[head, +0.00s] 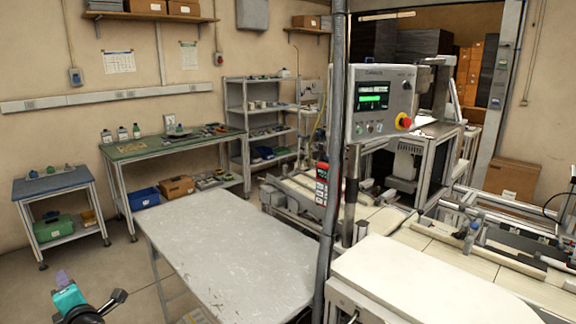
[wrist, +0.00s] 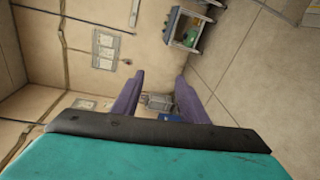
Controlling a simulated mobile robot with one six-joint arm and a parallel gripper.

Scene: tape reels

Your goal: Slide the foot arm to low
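I cannot pick out the foot arm for certain in either view. The machine (head: 405,158) stands at the centre right of the head view, with a grey control box (head: 379,103) that has a lit green screen and a red and yellow button. My gripper (head: 62,277) is at the lower left of the head view, teal with purple fingers, far from the machine. In the wrist view my gripper (wrist: 159,80) has its two purple fingers apart with nothing between them. That view looks sideways at the wall and floor.
A bare grey table (head: 225,250) lies between my gripper and the machine. A dark upright post (head: 330,200) stands in front of the machine. A white-topped bench (head: 420,280) is at the lower right. A green workbench (head: 170,146) and small blue-topped table (head: 52,184) stand along the left wall.

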